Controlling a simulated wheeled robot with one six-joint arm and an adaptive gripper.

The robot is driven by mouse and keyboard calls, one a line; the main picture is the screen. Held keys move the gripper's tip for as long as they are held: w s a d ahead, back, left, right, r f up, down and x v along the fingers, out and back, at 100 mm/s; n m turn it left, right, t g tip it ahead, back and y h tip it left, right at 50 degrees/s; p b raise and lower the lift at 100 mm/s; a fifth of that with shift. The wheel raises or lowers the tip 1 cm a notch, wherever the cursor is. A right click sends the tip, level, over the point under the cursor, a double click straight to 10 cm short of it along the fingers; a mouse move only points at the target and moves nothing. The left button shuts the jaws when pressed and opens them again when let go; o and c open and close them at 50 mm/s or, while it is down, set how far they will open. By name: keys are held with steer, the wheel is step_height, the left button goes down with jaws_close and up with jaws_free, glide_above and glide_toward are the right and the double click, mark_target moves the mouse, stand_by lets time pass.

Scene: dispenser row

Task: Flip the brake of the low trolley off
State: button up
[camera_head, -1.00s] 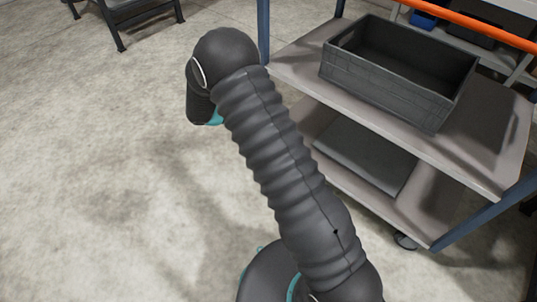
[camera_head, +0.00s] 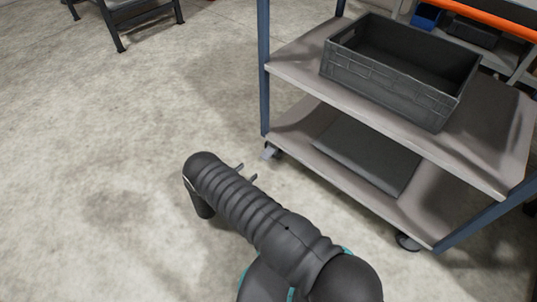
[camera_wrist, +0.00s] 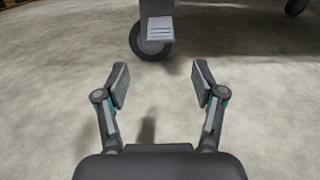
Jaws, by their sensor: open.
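The low trolley (camera_head: 283,147) stands at the right of the head view, with blue posts and two grey shelves. One of its castors (camera_head: 271,151) shows at the near left corner. In the wrist view that castor's wheel (camera_wrist: 150,40) is ahead, with a light grey ribbed brake pedal (camera_wrist: 160,28) on it. My gripper (camera_wrist: 161,82) is open and empty, low over the floor. Its fingers point toward the castor and are apart from it.
A dark crate (camera_head: 385,88) stands on the top shelf and a flat dark panel (camera_head: 365,155) lies on the lower one. Another castor (camera_head: 407,241) is at the trolley's near right. The floor (camera_head: 110,130) at left is clear. A dark-legged stand (camera_head: 120,30) is at the back left.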

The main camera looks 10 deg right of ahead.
mark_target(269, 151)
steer(key=x, duration=1.3)
steer(key=shift+w+d, duration=0.2)
steer(key=shift+d, duration=0.1)
steer(key=c, duration=1.1)
steer(key=shift+c, duration=0.2)
steer(key=shift+r+p, duration=0.15)
steer(key=shift+p, duration=0.15)
steer(key=shift+a+r+g+y+p, duration=0.15)
steer(key=shift+r+g+y+p, duration=0.2)
steer(key=shift+g+y, duration=0.45)
steer(key=shift+s+r+g+y+p, duration=0.1)
steer(key=shift+r+g+y+p, duration=0.1)
steer(key=shift+g+y, duration=0.45)
steer(key=shift+r+g+y+p, duration=0.15)
steer(key=shift+g+y+p, duration=0.1)
steer(key=shift+y, duration=0.7)
